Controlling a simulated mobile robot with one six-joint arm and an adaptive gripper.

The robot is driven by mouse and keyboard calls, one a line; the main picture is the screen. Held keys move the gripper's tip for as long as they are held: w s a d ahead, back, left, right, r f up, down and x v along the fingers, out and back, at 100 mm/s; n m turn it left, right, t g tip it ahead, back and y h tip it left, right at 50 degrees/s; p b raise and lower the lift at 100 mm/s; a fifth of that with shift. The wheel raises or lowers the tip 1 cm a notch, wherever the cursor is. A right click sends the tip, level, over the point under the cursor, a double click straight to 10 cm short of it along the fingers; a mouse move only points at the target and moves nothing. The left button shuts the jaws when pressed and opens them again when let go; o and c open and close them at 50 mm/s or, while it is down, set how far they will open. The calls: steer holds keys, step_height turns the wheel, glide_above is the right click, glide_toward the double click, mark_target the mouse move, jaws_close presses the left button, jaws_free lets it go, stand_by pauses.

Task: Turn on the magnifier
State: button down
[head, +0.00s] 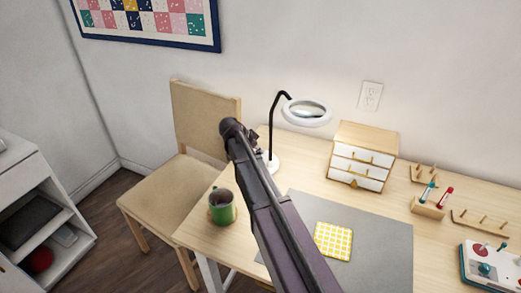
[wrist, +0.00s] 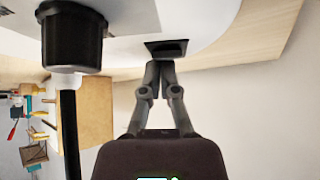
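The magnifier lamp stands on the table, its white ring head (head: 306,111) on a bent black neck. Its white round base (head: 270,163) is partly hidden by my arm. In the wrist view, where things look upside down, the base (wrist: 215,15) carries a dark rectangular switch (wrist: 167,48) and a black collar (wrist: 75,37) with the pole. My gripper (wrist: 158,66) is shut and empty, its fingertips together at the switch's edge. I cannot tell whether they touch it.
A green mug (head: 222,208) stands near the table's left edge. A small drawer cabinet (head: 362,157) is right of the lamp. A grey mat (head: 385,250) bears a yellow checked cloth (head: 333,241). Thread racks (head: 480,220) are at the right. A chair (head: 175,188) is at the left.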

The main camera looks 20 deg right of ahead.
steer(key=shift+a+r, duration=0.1)
steer(key=r+p, duration=0.2)
steer(key=d+r+p, duration=0.1)
steer(key=r+p, duration=0.1)
steer(key=shift+r+p, duration=0.2)
steer(key=shift+p, duration=0.1)
steer(key=p+v, duration=0.7)
steer(key=v, duration=0.2)
steer(key=shift+w+r+p, duration=0.15)
steer(key=shift+r+p, duration=0.15)
steer(key=shift+r, duration=0.05)
steer(key=shift+d, duration=0.1)
steer(key=s+a+f+n+g+y+p, duration=0.1)
steer(key=s+a+n+y+p, duration=0.2)
steer(key=s+n+y, duration=0.4)
steer(key=s+a+n, duration=0.1)
steer(key=s+n, duration=0.7)
steer(key=s, duration=0.9)
steer(key=shift+s+g+y, duration=0.25)
steer(key=shift+g+y, duration=0.15)
steer(key=shift+f, duration=0.1)
stand_by(0.4)
